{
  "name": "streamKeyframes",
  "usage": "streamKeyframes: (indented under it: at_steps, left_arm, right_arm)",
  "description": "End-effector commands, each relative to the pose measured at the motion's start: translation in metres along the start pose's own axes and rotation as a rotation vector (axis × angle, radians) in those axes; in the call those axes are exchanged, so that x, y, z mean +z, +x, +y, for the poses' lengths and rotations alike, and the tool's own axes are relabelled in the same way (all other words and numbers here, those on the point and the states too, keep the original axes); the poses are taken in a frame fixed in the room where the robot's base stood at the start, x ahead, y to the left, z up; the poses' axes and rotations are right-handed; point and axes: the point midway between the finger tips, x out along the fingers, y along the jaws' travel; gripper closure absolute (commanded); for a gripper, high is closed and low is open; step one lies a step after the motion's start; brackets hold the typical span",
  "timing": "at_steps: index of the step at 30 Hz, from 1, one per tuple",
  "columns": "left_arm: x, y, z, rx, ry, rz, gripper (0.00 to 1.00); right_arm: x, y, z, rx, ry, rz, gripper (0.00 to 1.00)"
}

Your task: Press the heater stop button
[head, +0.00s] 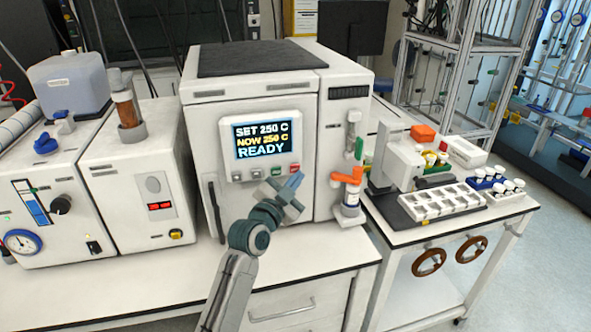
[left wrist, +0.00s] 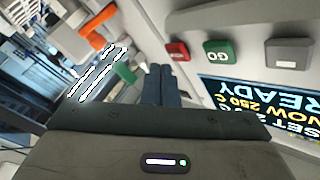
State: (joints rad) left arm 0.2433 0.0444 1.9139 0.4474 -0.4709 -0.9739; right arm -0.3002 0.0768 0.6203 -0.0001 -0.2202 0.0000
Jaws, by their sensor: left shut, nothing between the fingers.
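The heater is a white box (head: 262,100) with a panel whose display (head: 262,139) reads SET 250 C, NOW 250 C, READY. A row of buttons sits under the display. The red button (head: 294,168) is at the right end, with the green button (head: 276,171) beside it. In the left wrist view the red button (left wrist: 177,50) and the green GO button (left wrist: 217,50) show clearly. My left gripper (head: 297,178) is shut and empty, its tips just below the red button in the head view. The shut fingertips (left wrist: 161,70) appear beside the red button; I cannot tell whether they touch. My right gripper is not in view.
An orange-handled valve (head: 346,178) with a small bottle (head: 350,205) stands close right of the panel. A grey button (left wrist: 287,52) lies beyond the green one. A white instrument (head: 135,180) stands left, and a cart with vial trays (head: 438,204) right.

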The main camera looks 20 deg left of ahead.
Motion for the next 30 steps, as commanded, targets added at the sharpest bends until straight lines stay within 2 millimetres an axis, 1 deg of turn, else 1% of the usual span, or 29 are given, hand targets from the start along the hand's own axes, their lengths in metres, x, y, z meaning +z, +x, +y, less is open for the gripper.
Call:
streamKeyframes:
  at_steps: [7,13,30]
  left_arm:
    - [0.0009,0.0009,-0.0005,0.000,0.000,0.000,1.00]
    - [0.0043,0.0055,-0.0039,0.000,0.001,0.000,1.00]
    - [0.0055,0.0072,-0.0053,0.000,0.000,0.000,1.00]
  right_arm:
    - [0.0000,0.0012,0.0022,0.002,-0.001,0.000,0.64]
    - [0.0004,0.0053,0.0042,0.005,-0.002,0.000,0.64]
    - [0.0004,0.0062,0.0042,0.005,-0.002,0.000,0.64]
